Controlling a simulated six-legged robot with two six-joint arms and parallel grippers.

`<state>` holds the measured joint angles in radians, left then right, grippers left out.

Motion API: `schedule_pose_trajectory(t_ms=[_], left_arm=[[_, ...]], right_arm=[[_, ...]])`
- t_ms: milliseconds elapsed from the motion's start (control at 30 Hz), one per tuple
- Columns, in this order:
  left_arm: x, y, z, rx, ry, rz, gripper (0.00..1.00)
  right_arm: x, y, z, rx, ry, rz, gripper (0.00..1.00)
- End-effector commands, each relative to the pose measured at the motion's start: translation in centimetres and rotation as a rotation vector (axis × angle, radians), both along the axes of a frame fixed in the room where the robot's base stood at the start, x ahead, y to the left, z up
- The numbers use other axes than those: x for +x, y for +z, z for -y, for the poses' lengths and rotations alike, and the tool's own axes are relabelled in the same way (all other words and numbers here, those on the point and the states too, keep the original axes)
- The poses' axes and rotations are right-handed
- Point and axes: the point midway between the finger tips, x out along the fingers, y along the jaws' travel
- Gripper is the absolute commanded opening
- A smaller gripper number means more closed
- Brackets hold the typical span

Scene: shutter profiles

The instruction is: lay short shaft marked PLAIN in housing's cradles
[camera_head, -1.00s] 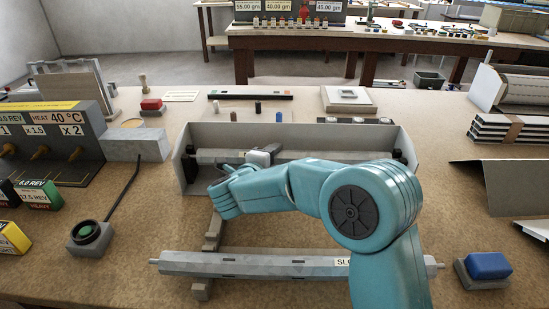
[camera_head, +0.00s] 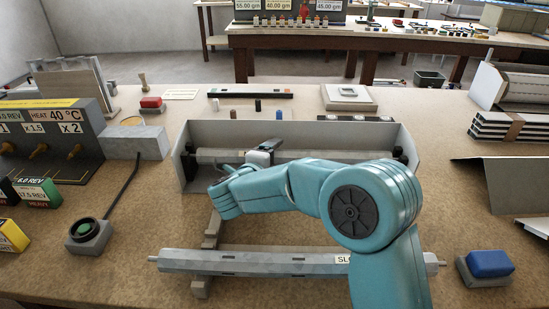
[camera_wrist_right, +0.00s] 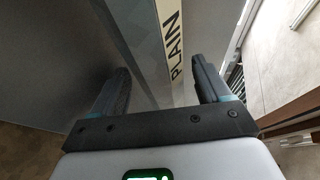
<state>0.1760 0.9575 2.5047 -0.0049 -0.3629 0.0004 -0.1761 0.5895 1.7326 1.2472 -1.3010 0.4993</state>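The grey short shaft (camera_head: 220,155) lies lengthwise inside the open grey housing (camera_head: 290,132), its ends at the black cradles (camera_head: 399,153) at either side. My arm hides part of the shaft and the housing front, so full seating cannot be told. In the right wrist view the PLAIN label (camera_wrist_right: 176,45) shows on the shaft. My right gripper (camera_head: 268,147) is just over the shaft, left of its middle. In the wrist view its fingers (camera_wrist_right: 165,85) are apart, with a gap beside the shaft. My left gripper is not in view.
A longer shaft (camera_head: 230,262) with a partly hidden label lies on supports in front of the housing. A grey angled sheet (camera_head: 510,183) stands right of the housing.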

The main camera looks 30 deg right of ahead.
Motion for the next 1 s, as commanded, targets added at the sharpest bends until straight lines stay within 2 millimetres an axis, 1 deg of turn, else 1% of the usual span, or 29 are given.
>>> schedule_pose_trajectory(t_ms=[267,367,467,800,900,1000], left_arm=[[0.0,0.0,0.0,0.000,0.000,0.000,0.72],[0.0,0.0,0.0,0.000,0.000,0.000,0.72],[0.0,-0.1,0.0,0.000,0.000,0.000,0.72],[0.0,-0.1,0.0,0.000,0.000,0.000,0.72],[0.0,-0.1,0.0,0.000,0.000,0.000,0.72],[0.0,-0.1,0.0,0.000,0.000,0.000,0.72]], right_arm=[[0.0,0.0,0.0,0.001,0.000,-0.001,0.77],[-0.3,0.2,-0.6,0.000,0.002,0.000,0.77],[-1.2,0.6,-1.9,0.001,0.004,0.002,0.77],[-6.2,2.8,-9.0,-0.001,0.006,0.003,0.77],[-7.4,3.3,-10.7,0.000,0.005,0.003,0.77],[-8.3,3.7,-11.9,0.000,0.003,0.001,0.77]])
